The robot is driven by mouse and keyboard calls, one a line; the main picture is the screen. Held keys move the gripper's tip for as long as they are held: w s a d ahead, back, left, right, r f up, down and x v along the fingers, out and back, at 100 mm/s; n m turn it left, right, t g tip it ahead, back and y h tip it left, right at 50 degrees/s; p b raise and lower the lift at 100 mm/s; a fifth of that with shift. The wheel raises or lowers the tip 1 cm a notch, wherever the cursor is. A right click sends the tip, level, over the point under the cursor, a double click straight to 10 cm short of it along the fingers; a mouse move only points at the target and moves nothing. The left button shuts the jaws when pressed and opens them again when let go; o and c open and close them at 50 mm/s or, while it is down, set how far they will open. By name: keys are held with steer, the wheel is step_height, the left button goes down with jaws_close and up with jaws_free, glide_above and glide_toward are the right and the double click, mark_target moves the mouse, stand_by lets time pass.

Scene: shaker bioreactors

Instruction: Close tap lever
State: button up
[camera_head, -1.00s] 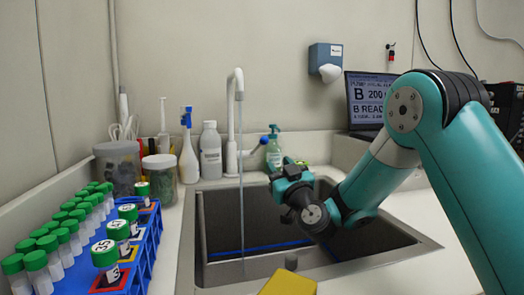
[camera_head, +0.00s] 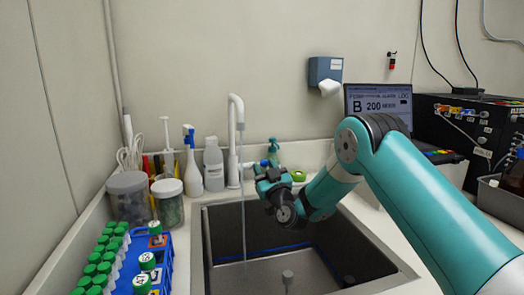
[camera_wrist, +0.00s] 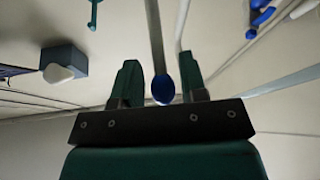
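The white tap (camera_head: 234,150) stands behind the sink, and a thin stream of water (camera_head: 243,215) runs from its spout. Its lever with a blue tip (camera_head: 264,163) points right, partly hidden by my gripper (camera_head: 262,171). In the wrist view the blue lever tip (camera_wrist: 162,89) lies between the two fingers of my gripper (camera_wrist: 160,78). A gap shows on each side of it, so my gripper is open and not clamped on the lever.
The sink (camera_head: 325,240) lies below my arm. A green pump bottle (camera_head: 273,150) stands close behind my gripper. A wash bottle (camera_head: 213,165), a spray bottle (camera_head: 190,165) and jars (camera_head: 128,195) stand left of the tap. A blue tube rack (camera_head: 167,262) is at lower left.

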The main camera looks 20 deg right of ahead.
steer(key=shift+p+x, duration=0.85)
steer(key=shift+p, duration=0.4)
steer(key=shift+r, duration=0.1)
